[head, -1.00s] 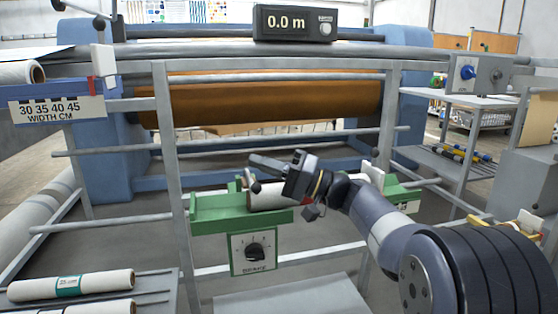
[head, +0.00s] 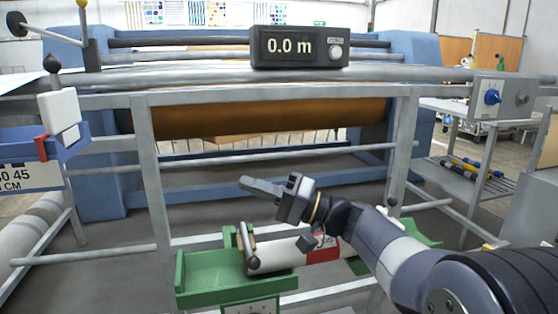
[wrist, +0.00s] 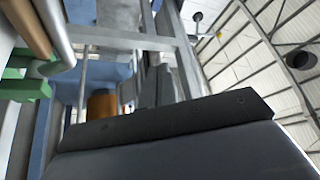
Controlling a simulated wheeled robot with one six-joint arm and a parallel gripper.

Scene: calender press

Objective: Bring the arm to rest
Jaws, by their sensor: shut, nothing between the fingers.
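My arm reaches in from the lower right of the head view. My gripper (head: 262,188) points left, with its fingers shut and nothing between them. It is above a green cradle (head: 225,292) that bears a white roll (head: 288,253) with a red label, in front of the press frame (head: 147,175). The gripper looks clear of the roll, though the arm hides part of the roll. In the wrist view, a dark edge (wrist: 170,120) fills the lower part and a green piece (wrist: 22,88) shows at the left.
The grey bars of the press frame stand close behind the gripper. A meter box (head: 299,47) reading 0.0 m sits on the top rail. A blue tray (head: 30,147) with a width scale is at the left, and a grey shelf cart (head: 470,175) is at the right.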

